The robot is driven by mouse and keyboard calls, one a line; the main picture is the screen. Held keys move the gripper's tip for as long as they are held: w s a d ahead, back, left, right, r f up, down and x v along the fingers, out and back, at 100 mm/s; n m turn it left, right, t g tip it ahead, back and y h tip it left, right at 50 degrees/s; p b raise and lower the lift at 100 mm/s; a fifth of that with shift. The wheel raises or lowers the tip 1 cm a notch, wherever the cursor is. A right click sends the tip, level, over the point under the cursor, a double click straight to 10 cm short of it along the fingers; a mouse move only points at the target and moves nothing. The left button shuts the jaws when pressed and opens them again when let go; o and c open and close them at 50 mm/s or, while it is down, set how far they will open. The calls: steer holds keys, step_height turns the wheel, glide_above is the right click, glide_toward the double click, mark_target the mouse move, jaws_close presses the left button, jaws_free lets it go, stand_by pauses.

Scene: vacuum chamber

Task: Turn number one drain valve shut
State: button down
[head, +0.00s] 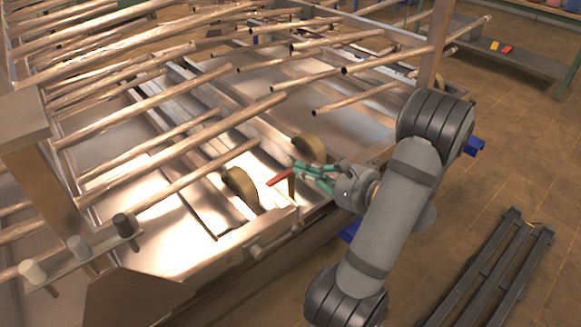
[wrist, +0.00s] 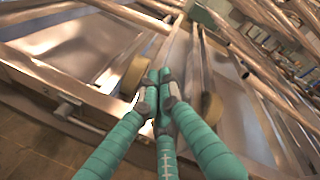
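A red handle (head: 279,178) shows in the head view above the chamber's front edge, sloping down to the left. A short brass-coloured post (head: 291,186) stands just below its right end. I cannot read any number on it. My gripper (head: 297,169) has teal fingers and lies at the handle's right end. In the wrist view my gripper (wrist: 160,76) has its fingertips drawn together, with no clear gap between them. The handle does not show there, so I cannot tell whether the fingers touch or hold it.
Brass-coloured wheels (head: 240,188) and (head: 309,149) stand close to the handle. Rows of metal pipes (head: 215,172) jut out above the chamber floor. A dark metal rack (head: 490,270) lies on the open tiled floor at the right.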

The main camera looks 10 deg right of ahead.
step_height(320, 180, down, 5)
steer(key=d+m+h, duration=0.2)
steer(key=d+m, duration=0.1)
steer(key=m, duration=0.3)
steer(key=m+g+h+b, duration=0.1)
steer(key=m+g, duration=0.1)
steer(key=m, duration=0.7)
glide_toward(281, 176)
step_height(281, 176, down, 4)
steer(key=a, duration=0.1)
steer(key=w+a, duration=0.2)
steer(key=w, duration=0.1)
steer(key=shift+w+a+f, duration=0.15)
steer(key=shift+f, duration=0.05)
